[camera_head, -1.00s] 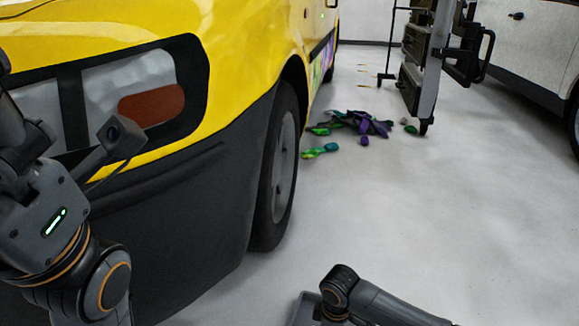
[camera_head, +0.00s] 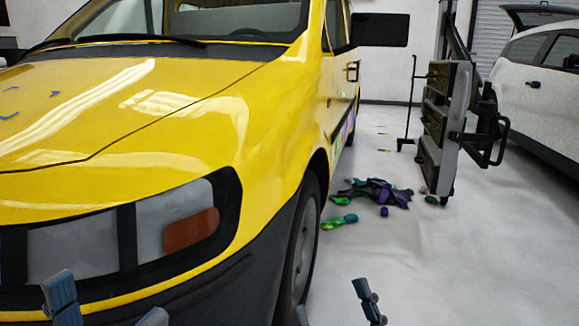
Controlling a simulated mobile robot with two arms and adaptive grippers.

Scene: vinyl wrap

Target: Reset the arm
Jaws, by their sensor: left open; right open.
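My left gripper (camera_head: 107,300) shows at the bottom left of the head view. Its two blue-grey fingertips stand wide apart, open and empty, in front of the yellow van's headlight and bumper. My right gripper (camera_head: 333,301) shows at the bottom centre. Its fingertips are apart and empty, in front of the van's front wheel and the floor. Only the finger ends show; the rest of both arms is below the picture.
The yellow van (camera_head: 180,110) fills the left side, close by. A pile of green and purple wrap scraps (camera_head: 372,193) lies on the floor beyond its wheel. A dark rack (camera_head: 445,125) stands behind, with a white car (camera_head: 540,95) at right. Floor at lower right is clear.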

